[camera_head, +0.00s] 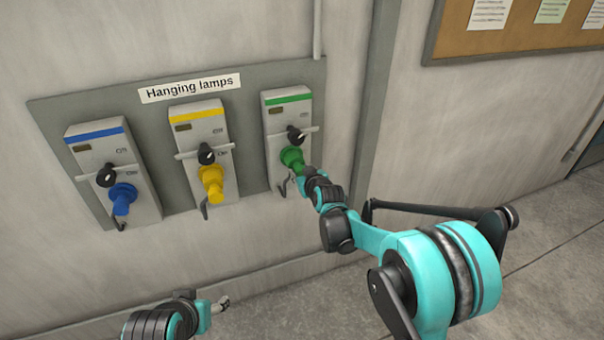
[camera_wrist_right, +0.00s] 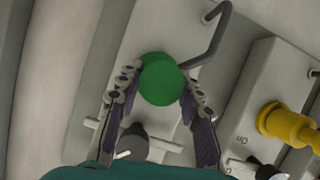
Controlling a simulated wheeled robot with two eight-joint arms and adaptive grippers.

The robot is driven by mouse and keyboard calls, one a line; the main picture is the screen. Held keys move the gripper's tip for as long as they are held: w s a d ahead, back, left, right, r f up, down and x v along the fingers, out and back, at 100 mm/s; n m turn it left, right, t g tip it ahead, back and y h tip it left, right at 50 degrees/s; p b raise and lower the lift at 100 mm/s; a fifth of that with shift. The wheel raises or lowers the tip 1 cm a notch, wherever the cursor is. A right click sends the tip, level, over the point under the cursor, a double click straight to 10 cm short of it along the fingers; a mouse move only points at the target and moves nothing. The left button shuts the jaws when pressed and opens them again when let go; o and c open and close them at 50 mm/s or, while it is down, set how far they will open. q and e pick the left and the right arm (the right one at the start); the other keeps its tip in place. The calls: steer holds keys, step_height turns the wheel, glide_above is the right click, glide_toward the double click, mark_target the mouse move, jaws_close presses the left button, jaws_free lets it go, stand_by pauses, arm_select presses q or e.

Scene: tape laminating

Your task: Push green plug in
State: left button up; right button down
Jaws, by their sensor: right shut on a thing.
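The green plug (camera_head: 292,158) sits at the lower front of the green-striped socket box (camera_head: 287,108), below a black knob (camera_head: 296,134). In the right wrist view the round end of the green plug (camera_wrist_right: 161,79) lies between the two fingers of my right gripper (camera_wrist_right: 160,88). My right gripper (camera_head: 302,178) is shut on the green plug. How deep the plug sits in its socket cannot be told. My left gripper (camera_head: 221,304) is low at the bottom of the head view, away from the boxes, and its jaws are too small to read.
A blue plug (camera_head: 122,197) and a yellow plug (camera_head: 212,183) sit in neighbouring boxes on the grey wall panel (camera_head: 150,125). The yellow plug also shows in the right wrist view (camera_wrist_right: 285,124). A bent hook (camera_wrist_right: 215,40) hangs close beside the green plug. Open floor lies right.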

mark_target(296, 164)
steer(key=w, duration=0.2)
steer(key=w+a, duration=0.1)
steer(key=shift+w+a, duration=0.1)
steer(key=shift+w, duration=0.3)
steer(key=shift+r, duration=0.1)
steer(key=c, duration=1.2)
jaws_free()
steer(key=shift+o, duration=1.1)
steer(key=shift+w, duration=0.15)
steer(key=v, duration=1.2)
